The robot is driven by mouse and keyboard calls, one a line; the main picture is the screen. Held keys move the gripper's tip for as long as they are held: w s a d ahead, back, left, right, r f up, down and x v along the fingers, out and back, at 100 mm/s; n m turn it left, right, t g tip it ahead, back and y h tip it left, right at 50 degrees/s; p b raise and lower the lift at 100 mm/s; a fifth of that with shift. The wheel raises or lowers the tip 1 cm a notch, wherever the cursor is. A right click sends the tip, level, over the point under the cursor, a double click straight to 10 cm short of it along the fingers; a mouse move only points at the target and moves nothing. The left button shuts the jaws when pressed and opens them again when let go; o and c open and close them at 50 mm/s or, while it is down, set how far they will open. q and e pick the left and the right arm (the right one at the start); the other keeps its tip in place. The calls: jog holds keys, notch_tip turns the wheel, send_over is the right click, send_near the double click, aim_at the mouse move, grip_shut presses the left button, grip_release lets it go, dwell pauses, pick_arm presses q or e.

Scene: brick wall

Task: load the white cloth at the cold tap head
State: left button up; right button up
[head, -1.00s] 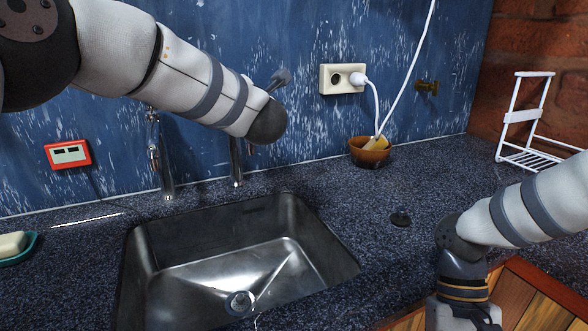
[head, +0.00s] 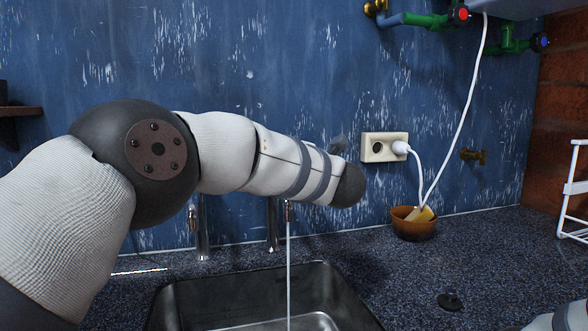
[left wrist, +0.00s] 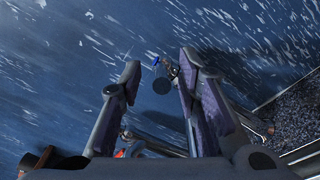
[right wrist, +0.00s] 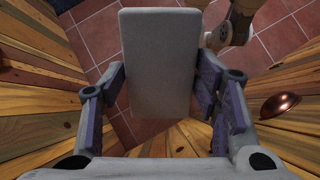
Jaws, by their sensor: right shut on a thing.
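My left gripper (left wrist: 153,75) is open in the left wrist view. A tap part with a small blue mark (left wrist: 156,62) and a dark round disc (left wrist: 161,86) show between and beyond its fingertips. I cannot tell whether it touches them. In the head view the left arm's end covers that spot. My right gripper (right wrist: 163,85) is shut on a pale oblong, the white cloth (right wrist: 158,50), held above the floor. A thin stream of water (head: 288,270) runs into the sink (head: 340,285), beside a chrome spout (head: 272,232).
Another chrome spout (head: 203,235) stands to the left. A socket with a plug (head: 384,147), a brown bowl (head: 413,226) and a white rack (head: 574,190) are to the right. Red and blue valves (head: 463,14) are high on the wall. The counter (head: 480,260) right of the sink is mostly clear.

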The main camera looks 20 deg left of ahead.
pick_arm(q)
jog(key=shift+s, duration=0.1)
jog(key=v, duration=1.2)
jog(key=shift+f, duration=0.1)
